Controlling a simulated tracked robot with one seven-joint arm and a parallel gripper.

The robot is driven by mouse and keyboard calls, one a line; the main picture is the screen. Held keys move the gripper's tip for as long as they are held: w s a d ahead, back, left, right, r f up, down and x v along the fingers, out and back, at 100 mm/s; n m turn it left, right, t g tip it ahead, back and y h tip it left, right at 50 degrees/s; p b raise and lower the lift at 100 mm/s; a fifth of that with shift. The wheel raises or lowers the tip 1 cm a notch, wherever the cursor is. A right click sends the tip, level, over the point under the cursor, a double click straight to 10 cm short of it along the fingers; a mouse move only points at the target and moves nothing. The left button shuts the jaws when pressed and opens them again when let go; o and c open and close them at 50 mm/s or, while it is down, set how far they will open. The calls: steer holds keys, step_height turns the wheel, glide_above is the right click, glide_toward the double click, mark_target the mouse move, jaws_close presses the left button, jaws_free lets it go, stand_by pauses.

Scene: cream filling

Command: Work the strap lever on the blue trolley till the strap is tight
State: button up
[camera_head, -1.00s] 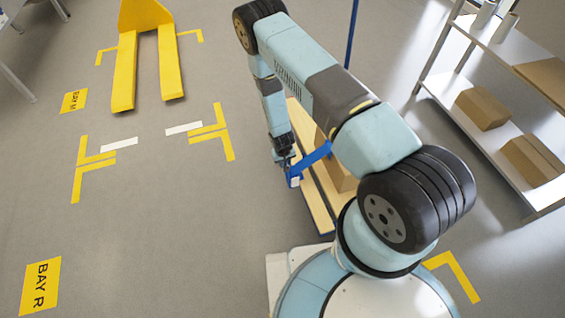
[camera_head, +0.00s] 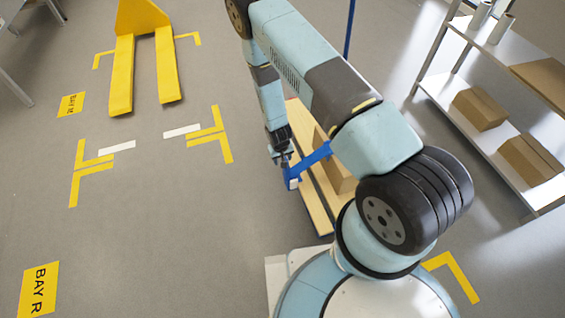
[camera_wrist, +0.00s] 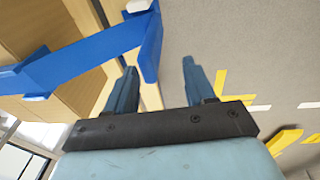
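The trolley (camera_head: 318,212) has a wooden deck with blue edging and stands partly behind my arm. It carries a cardboard box (camera_head: 341,178). A blue strap (camera_head: 318,154) runs over the load and also crosses the upper left of the wrist view (camera_wrist: 75,64). At its near end is a blue lever-like part (camera_wrist: 150,45), with a white piece (camera_wrist: 138,6) at its top. My gripper (camera_head: 281,158) is beside this part. In the wrist view my gripper (camera_wrist: 160,66) is open, with the blue part's lower end showing between the fingers, close to the left one. I cannot tell whether they touch.
A shelf rack (camera_head: 487,134) with boxes stands to the right. A yellow pallet jack (camera_head: 122,75) is at the upper left. Yellow and white floor marks lie on the open floor to the left, which is clear.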

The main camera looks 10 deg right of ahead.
step_height(320, 180, up, 8)
steer(key=s, duration=0.1)
steer(key=shift+a, duration=0.35)
steer(key=shift+s+r, duration=0.1)
steer(key=w+d+r+m+t+y, duration=0.1)
steer(key=w+d+r, duration=0.1)
steer(key=r, duration=1.7)
steer(key=w+d+r+t, duration=0.1)
steer(key=d+r, duration=0.2)
steer(key=r, duration=1.6)
steer(key=s+d+r, duration=0.3)
steer(key=s+r, duration=0.3)
steer(key=r, duration=0.3)
steer(key=s+d+r, duration=0.3)
steer(key=s+r, duration=0.2)
steer(key=r, duration=0.4)
steer(key=s+d+r+t, duration=0.1)
steer(key=s+d+r, duration=0.1)
steer(key=s, duration=0.6)
steer(key=s+d+r+m+t, duration=0.1)
steer(key=s+d+r, duration=0.1)
steer(key=s+r, duration=0.3)
steer(key=shift+s+r, duration=0.3)
steer(key=shift+s, duration=1.35)
